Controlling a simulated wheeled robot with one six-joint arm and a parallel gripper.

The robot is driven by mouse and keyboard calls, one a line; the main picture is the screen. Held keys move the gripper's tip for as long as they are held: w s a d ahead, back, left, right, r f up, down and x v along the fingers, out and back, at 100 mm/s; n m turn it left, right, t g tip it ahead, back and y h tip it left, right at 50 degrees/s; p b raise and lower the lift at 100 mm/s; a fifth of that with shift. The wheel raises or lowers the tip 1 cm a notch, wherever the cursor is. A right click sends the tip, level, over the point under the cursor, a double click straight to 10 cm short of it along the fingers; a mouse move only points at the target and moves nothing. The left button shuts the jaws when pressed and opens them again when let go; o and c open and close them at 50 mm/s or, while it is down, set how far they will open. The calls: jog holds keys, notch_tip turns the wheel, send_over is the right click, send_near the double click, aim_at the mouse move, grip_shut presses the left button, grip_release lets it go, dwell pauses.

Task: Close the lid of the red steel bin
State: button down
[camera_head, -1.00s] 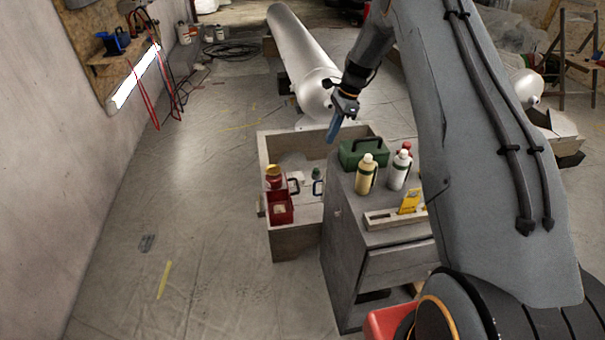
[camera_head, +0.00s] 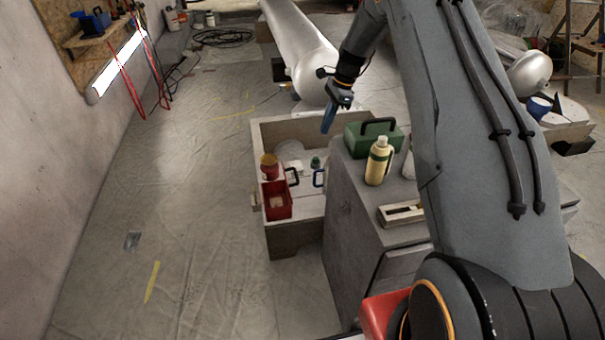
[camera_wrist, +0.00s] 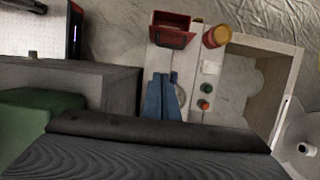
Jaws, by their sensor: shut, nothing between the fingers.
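A small red bin (camera_head: 278,208) stands on the pale wooden bench with raised sides (camera_head: 297,240), at its near left. Its top shows an opening with something beige inside, and a red panel stands up at its back; I cannot tell for sure that this is the lid. The bin shows in the wrist view (camera_wrist: 171,38) at the top. My gripper (camera_head: 328,121) has blue fingers, pointing down above the bench's far right part, apart from the bin and empty. In the wrist view the fingers (camera_wrist: 163,98) lie side by side.
A grey cabinet (camera_head: 350,225) adjoins at right, bearing a green toolbox (camera_head: 375,138) and a cream bottle (camera_head: 379,162).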

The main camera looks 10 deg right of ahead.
jog(key=w+f+b, duration=0.4)
jog(key=f+b, duration=0.8)
jog(key=f, duration=0.1)
jog(key=a+f, duration=0.7)
jog(key=f, duration=0.2)
jog(key=shift+s, duration=0.2)
